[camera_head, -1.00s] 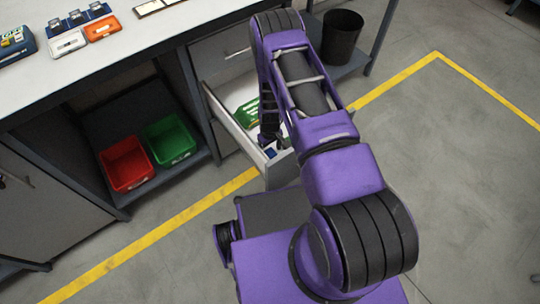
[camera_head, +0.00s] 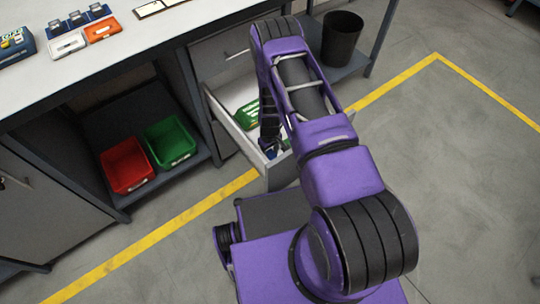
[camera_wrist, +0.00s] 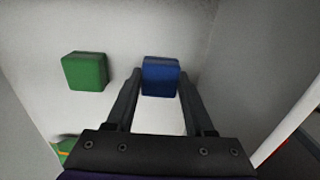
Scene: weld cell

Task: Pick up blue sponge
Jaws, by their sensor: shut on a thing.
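The blue sponge (camera_wrist: 160,76) is a small blue block in the wrist view, between the tips of my gripper (camera_wrist: 160,82). My gripper is shut on it, one finger on each side. Both are inside the open drawer (camera_head: 228,117), over its pale floor. In the head view the sponge (camera_head: 271,154) shows only as a small blue patch beside my gripper, mostly hidden by my arm. I cannot tell whether the sponge touches the drawer floor.
A green block (camera_wrist: 85,71) lies left of the sponge in the drawer, and a green packet (camera_head: 248,114) lies farther back. Drawer walls stand close around my gripper. Red (camera_head: 126,165) and green (camera_head: 170,142) bins sit on the lower shelf. A black bin (camera_head: 342,37) stands at the back.

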